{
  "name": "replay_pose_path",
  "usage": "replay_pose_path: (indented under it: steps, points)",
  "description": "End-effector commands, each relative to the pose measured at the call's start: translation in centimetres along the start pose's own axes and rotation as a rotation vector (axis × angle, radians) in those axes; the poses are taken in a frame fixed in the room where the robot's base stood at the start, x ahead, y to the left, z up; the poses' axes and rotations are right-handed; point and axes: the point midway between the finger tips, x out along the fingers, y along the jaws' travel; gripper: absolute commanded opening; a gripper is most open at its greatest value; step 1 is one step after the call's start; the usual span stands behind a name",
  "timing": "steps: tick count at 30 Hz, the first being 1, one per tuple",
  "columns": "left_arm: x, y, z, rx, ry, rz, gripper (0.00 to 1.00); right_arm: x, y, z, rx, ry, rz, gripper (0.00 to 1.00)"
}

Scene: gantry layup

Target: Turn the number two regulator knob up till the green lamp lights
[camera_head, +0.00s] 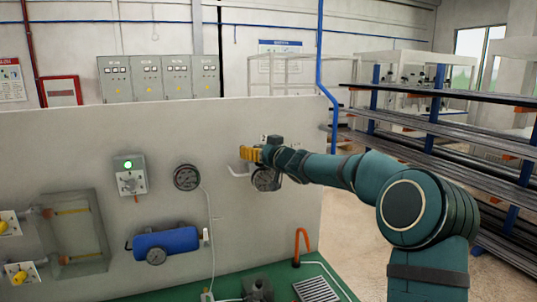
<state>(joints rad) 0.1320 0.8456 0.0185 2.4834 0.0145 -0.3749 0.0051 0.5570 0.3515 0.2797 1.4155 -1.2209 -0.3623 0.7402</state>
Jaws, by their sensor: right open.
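My right arm reaches in from the right to the pale panel. My right gripper (249,154), with yellow fingers, is open at the panel, just above and left of a round gauge (264,180). The arm and gripper partly cover this gauge and whatever is behind them; no regulator knob shows clearly there, and I cannot tell whether the fingers touch one. A grey box (131,184) on the panel carries a green lamp (128,165), which looks lit, above a dial. My left gripper is not in view.
Another gauge (187,177) and a blue tank (167,243) are on the panel left of my gripper. Yellow-handled valves (20,276) are at far left. An orange hook-shaped pipe (302,244) stands on the green bench. Racks of long bars (440,125) stand at right.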

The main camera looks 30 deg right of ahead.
Motion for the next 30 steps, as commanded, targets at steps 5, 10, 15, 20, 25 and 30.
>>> replay_pose_path:
  steps: [5,10,15,20,25,30]
  points:
    - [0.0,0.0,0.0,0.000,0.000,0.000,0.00,-3.0,0.1,-0.1,-0.001,-0.001,0.004,0.75]
    - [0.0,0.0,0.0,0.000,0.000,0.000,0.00,-6.4,0.1,0.0,0.000,-0.001,0.005,0.75]
    - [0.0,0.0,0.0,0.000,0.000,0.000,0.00,-9.3,0.1,0.0,0.000,-0.001,0.004,0.75]
    - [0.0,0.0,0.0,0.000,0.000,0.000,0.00,-10.8,0.1,0.0,0.000,0.000,0.003,0.75]
    - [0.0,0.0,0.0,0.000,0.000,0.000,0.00,-11.3,0.1,0.1,0.001,-0.002,0.002,0.75]
    - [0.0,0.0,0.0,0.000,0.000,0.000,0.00,-11.3,0.1,0.1,0.001,-0.001,0.002,0.75]
